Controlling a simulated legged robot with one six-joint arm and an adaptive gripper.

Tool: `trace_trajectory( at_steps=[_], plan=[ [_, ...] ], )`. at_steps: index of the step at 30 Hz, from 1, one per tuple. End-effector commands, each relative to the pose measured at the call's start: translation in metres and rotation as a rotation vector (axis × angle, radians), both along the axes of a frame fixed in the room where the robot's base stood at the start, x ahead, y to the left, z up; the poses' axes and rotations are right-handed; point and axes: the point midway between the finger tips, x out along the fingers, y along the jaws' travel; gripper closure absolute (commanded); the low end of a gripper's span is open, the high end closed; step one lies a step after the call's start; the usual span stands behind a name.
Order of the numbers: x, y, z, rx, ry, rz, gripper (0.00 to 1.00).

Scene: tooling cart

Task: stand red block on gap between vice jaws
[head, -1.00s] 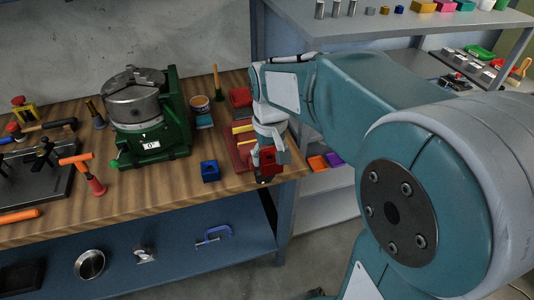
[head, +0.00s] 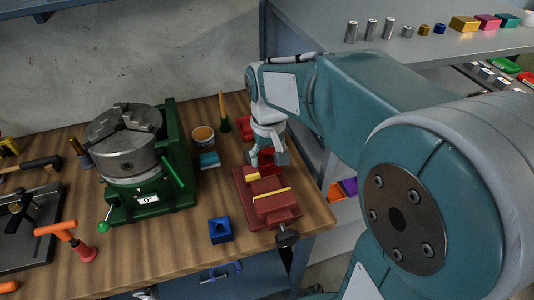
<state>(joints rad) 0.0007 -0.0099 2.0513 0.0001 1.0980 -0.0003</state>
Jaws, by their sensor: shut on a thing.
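The red vice (head: 276,210) sits at the right end of the wooden bench, with a yellow strip on each jaw and a gap between the jaws. My gripper (head: 266,163) is at the back end of the vice in the picture, fingers pointing down. It is shut on the red block (head: 267,156), which is partly hidden by the fingers. The block appears behind the gap rather than over it. I cannot tell its exact height or whether it touches the vice.
A blue block with a hole (head: 220,230) stands left of the vice. A green rotary table with a grey chuck (head: 130,155) stands further left. A tin (head: 203,137) and a teal block (head: 209,160) stand behind. The shelf (head: 400,45) is at upper right.

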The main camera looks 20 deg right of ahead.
Motion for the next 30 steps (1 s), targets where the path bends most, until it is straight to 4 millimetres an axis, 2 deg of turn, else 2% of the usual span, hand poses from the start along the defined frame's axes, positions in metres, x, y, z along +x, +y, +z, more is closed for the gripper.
trace_trajectory(
  at_steps=[9, 15, 30],
  plan=[
    [0.0, 0.0, -0.027, 0.0, 0.003, 0.001, 0.9],
    [0.0, 0.0, -0.039, 0.0, 0.002, 0.001, 0.9],
    [0.0, 0.0, -0.042, 0.0, 0.0, 0.0, 0.9]
  ],
)
